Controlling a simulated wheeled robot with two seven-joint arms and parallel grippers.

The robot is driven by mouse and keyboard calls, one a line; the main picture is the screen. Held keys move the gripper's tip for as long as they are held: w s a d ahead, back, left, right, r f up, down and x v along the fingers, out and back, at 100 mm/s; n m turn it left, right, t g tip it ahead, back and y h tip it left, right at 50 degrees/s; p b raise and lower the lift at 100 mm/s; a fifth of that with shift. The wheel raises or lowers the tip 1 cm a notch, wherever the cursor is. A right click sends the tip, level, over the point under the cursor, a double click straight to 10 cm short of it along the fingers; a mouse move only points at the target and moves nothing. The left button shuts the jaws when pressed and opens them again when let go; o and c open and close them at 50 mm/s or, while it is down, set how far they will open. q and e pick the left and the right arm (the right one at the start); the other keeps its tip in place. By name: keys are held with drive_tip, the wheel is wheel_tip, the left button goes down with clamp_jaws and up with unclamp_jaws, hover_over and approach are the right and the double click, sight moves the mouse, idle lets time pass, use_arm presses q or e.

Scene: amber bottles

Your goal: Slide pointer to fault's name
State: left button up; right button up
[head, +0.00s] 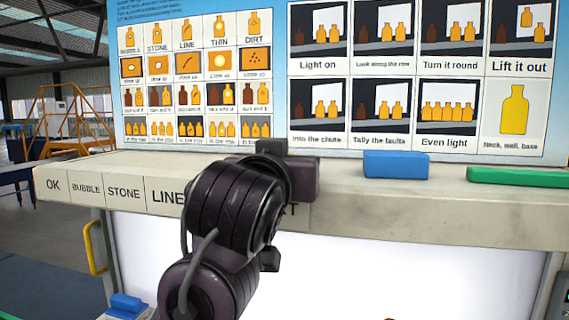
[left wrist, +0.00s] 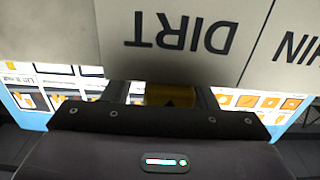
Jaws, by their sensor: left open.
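A pale ledge carries a printed row of names: OK (head: 53,185), BUBBLE (head: 86,188), STONE (head: 124,193) and LINE (head: 168,196). My left arm hides the names farther right, except for a final T (head: 291,210). In the left wrist view DIRT (left wrist: 182,36) reads upside down, with part of THIN (left wrist: 300,45) beside it. My left gripper (head: 288,165) is at the ledge's top, near the DIRT end. Its fingers are open either side of a yellow piece with a dark triangle (left wrist: 172,95), apparently the pointer. Contact is unclear; the head view hides this piece.
A blue block (head: 397,164) and a green bar (head: 515,177) lie on the ledge to the right. A picture board (head: 278,100) stands close behind the ledge. A white panel (head: 400,265) is below it. Another blue object (head: 125,304) shows at bottom left.

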use_arm(q)
drive_tip(key=shift+s+a, duration=0.1)
drive_tip(key=shift+s, duration=0.05)
drive_tip(key=b+v, duration=0.3)
drive_tip(key=v, duration=0.4)
drive_tip(key=shift+s, duration=0.25)
